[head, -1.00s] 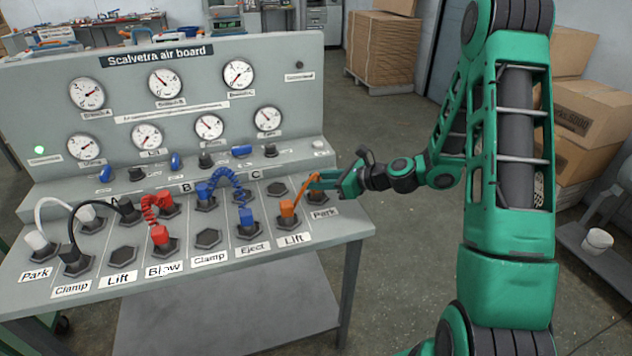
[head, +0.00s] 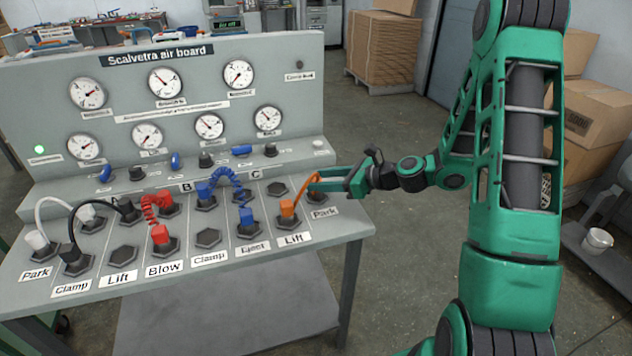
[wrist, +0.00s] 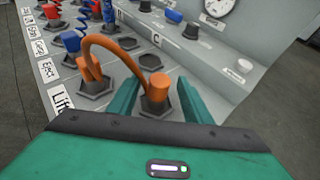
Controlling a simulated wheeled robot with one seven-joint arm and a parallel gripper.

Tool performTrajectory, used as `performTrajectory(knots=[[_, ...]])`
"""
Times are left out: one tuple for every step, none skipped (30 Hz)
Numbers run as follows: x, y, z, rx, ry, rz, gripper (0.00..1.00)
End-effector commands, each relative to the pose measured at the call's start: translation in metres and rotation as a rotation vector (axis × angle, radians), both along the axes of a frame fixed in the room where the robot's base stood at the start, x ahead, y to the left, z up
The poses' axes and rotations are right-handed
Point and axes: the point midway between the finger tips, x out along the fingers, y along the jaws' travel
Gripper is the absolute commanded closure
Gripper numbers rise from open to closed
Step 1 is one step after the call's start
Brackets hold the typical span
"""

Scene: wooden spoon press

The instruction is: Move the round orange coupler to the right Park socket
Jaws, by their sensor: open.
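The round orange coupler (wrist: 158,92) stands upright in a dark hex socket in the wrist view, between the two jaws. This looks like the right Park socket (head: 318,197), above the right Park label (head: 322,212) in the head view, where the fingers hide most of the coupler. My gripper (head: 340,180) is open around the coupler, with a gap beside each jaw in the wrist view (wrist: 155,98). An orange hose (wrist: 112,42) arches from it to the other orange coupler (wrist: 90,70), seated in the right Lift socket (head: 288,212).
An empty hex socket (head: 277,189) lies left of the right Park socket. Blue (head: 247,218), red (head: 160,236), black (head: 75,252) and white (head: 36,240) couplers with hoses stand further left. The gauge panel (head: 200,85) rises behind.

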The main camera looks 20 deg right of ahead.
Motion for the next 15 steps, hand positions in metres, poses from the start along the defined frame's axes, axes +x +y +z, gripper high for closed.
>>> performTrajectory(knots=[[-0.006,-0.008,0.004,0.0,0.0,-0.006,0.55],[-0.01,-0.012,0.006,-0.001,0.001,-0.005,0.55],[-0.016,-0.018,0.01,-0.001,0.0,-0.006,0.55],[-0.02,-0.022,0.012,-0.001,-0.001,-0.005,0.55],[-0.023,-0.026,0.015,-0.001,-0.001,-0.006,0.55],[-0.029,-0.031,0.018,0.0,0.0,-0.005,0.55],[-0.033,-0.035,0.02,-0.001,0.0,-0.006,0.55],[-0.036,-0.039,0.022,-0.002,0.0,-0.006,0.55],[-0.041,-0.043,0.025,-0.001,0.0,-0.005,0.55],[-0.044,-0.047,0.027,-0.001,-0.001,-0.005,0.55],[-0.047,-0.049,0.028,0.0,0.0,-0.004,0.55],[-0.051,-0.053,0.031,0.0,0.0,-0.004,0.55],[-0.053,-0.055,0.032,0.0,0.0,-0.004,0.55],[-0.056,-0.057,0.033,-0.001,0.001,-0.003,0.55],[-0.058,-0.059,0.034,0.0,0.001,-0.004,0.55]])
